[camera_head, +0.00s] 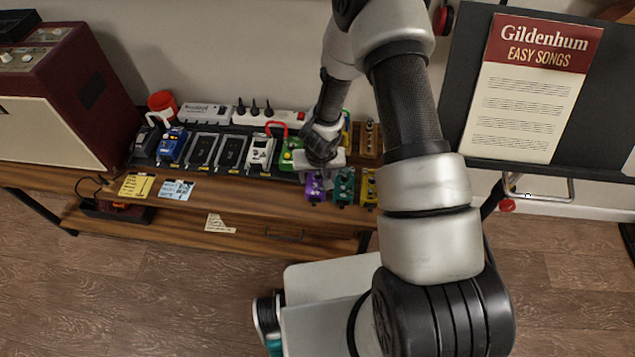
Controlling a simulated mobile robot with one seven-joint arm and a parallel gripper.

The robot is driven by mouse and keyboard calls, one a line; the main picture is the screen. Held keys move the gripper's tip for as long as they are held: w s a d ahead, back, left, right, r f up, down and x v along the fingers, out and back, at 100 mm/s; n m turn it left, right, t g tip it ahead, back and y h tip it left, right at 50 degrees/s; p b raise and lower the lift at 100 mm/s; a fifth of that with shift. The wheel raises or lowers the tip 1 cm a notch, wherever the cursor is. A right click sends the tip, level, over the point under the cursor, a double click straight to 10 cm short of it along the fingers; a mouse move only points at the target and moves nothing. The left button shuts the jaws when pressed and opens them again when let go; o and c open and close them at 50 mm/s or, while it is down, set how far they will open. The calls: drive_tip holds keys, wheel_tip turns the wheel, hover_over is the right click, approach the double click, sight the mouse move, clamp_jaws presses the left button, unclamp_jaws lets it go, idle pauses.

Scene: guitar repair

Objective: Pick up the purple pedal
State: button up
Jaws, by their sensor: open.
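The purple pedal (317,188) sits near the front edge of the wooden bench, left of a teal pedal (343,186). My gripper (320,169) is directly above and behind the purple pedal, pointing down, and covers its upper part. The fingers are small and partly hidden in this view. The gripper is open, and I cannot tell whether the fingers touch the pedal or stand on either side of it.
A yellow pedal (369,187) stands right of the teal one. A green pedal (291,154), a white pedal (260,151) and a blue pedal (172,145) are on the board to the left. A red amplifier (75,90) stands far left. The bench front between notes and purple pedal is clear.

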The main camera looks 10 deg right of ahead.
sight(317, 183)
drive_tip(key=b+x, duration=0.1)
drive_tip(key=x, duration=0.4)
drive_tip(key=shift+w+f, duration=0.25)
drive_tip(key=shift+f, duration=0.1)
drive_tip(key=c, duration=1)
drive_tip(key=shift+c, duration=0.2)
